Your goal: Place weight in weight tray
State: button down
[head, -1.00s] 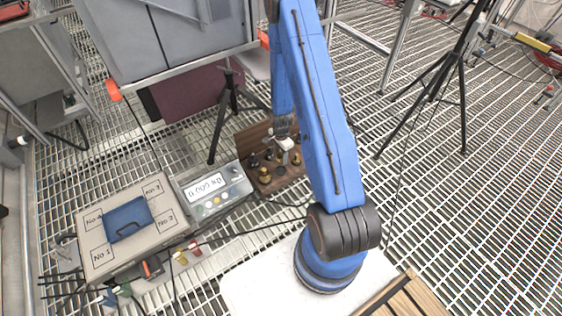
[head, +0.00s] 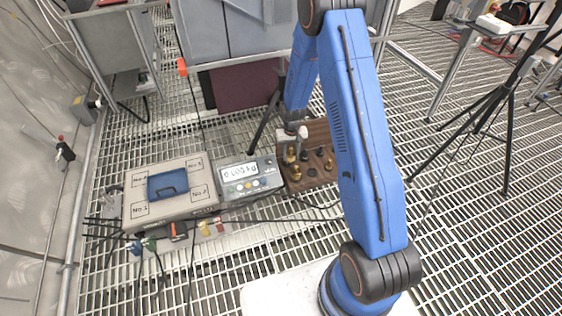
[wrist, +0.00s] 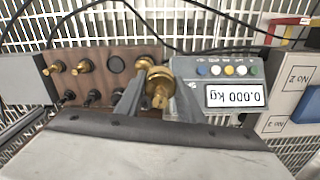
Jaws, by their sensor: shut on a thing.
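My gripper (wrist: 150,98) is shut on a brass weight (wrist: 158,86) in the wrist view, close to the border between the wooden weight tray and the scale. The weight tray (wrist: 104,52) holds brass weights (wrist: 83,66) in one row and black weights (wrist: 92,97) in another. A dark round empty recess (wrist: 117,63) shows in the brass row. Another brass piece (wrist: 144,63) shows just beyond the held weight. In the head view my gripper (head: 293,137) is above the left part of the weight tray (head: 322,178). I cannot tell the held weight's exact height.
The scale (head: 252,177) stands left of the tray in the head view; its display reads 0.000 kg in the wrist view (wrist: 236,97). A numbered box (head: 140,210) with a blue block (head: 167,184) is further left. Cables cross the grating in front. Tripod legs stand behind.

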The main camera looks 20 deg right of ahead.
aim_at(169, 185)
jog(key=u, duration=0.95)
jog(key=i+j+u, duration=0.1)
jog(key=i, duration=0.45)
jog(key=i+j+u, duration=0.15)
jog(key=i, duration=0.4)
